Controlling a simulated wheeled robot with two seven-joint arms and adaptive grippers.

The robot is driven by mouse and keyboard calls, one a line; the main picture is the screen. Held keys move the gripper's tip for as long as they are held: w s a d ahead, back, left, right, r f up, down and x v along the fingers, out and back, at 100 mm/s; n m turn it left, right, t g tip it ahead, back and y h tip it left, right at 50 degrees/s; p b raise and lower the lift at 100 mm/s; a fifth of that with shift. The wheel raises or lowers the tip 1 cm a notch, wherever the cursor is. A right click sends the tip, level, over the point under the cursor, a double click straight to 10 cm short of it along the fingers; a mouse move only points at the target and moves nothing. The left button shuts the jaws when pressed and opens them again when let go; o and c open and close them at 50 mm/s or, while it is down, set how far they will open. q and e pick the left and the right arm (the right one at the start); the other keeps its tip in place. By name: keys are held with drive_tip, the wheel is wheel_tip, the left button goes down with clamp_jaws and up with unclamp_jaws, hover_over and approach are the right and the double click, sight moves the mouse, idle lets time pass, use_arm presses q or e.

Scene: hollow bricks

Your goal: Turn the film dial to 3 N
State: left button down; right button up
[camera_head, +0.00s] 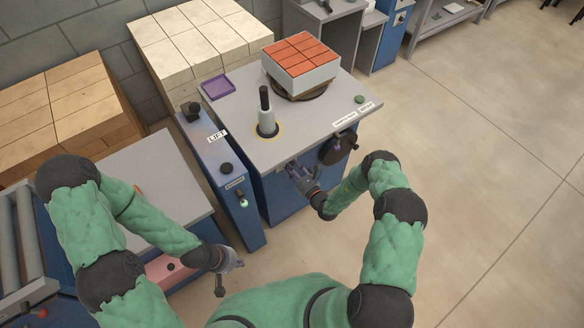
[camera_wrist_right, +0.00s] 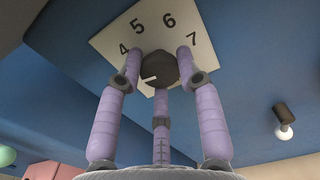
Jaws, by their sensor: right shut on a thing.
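The film dial (camera_wrist_right: 159,70) is a dark knob on a white plate (camera_wrist_right: 110,40) on a blue panel, in the right wrist view. The plate shows 4, 5, 6 and 7; its lower part is partly hidden by fingers, and no 3 shows. The knob's white mark points left and slightly down, below the 4. My right gripper (camera_wrist_right: 159,80) has its purple fingers closed around the knob. In the head view the right gripper (camera_head: 295,172) is at the front of the blue machine and hides the dial. My left gripper (camera_head: 230,264) is low, away from the machine; its finger opening is unclear.
A blue LIFT box (camera_head: 216,165) with knobs stands left. Floor at right is clear.

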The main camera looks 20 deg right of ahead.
drive_tip(key=shift+f, duration=0.1)
drive_tip(key=shift+f+n, duration=0.1)
drive_tip(key=shift+n, duration=0.6)
drive_tip(key=shift+s, duration=0.1)
drive_tip(key=o, duration=1.1)
drive_tip(key=shift+o, duration=0.2)
drive_tip(key=shift+d, duration=0.1)
drive_tip(key=v, duration=1.2)
